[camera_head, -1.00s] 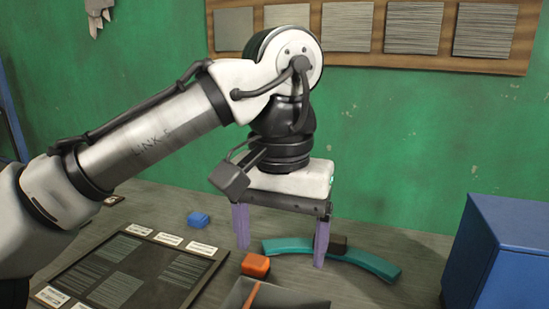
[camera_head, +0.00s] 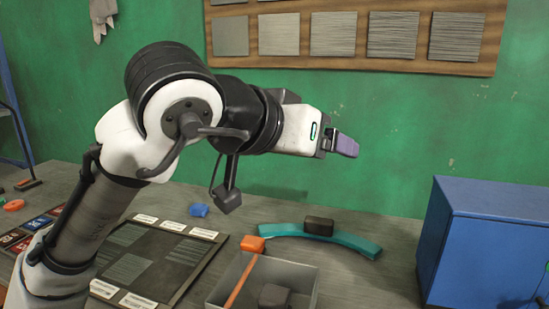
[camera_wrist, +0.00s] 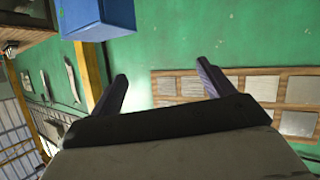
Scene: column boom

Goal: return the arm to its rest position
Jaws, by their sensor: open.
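My gripper (camera_head: 342,145) is raised above the table in the head view and points to the right. Only one purple finger shows clearly there.
A teal curved piece (camera_head: 345,240) carries a black block (camera_head: 319,226). A blue block (camera_head: 199,210) lies behind a dark panel (camera_head: 190,285). A blue cabinet (camera_head: 490,240) stands right.

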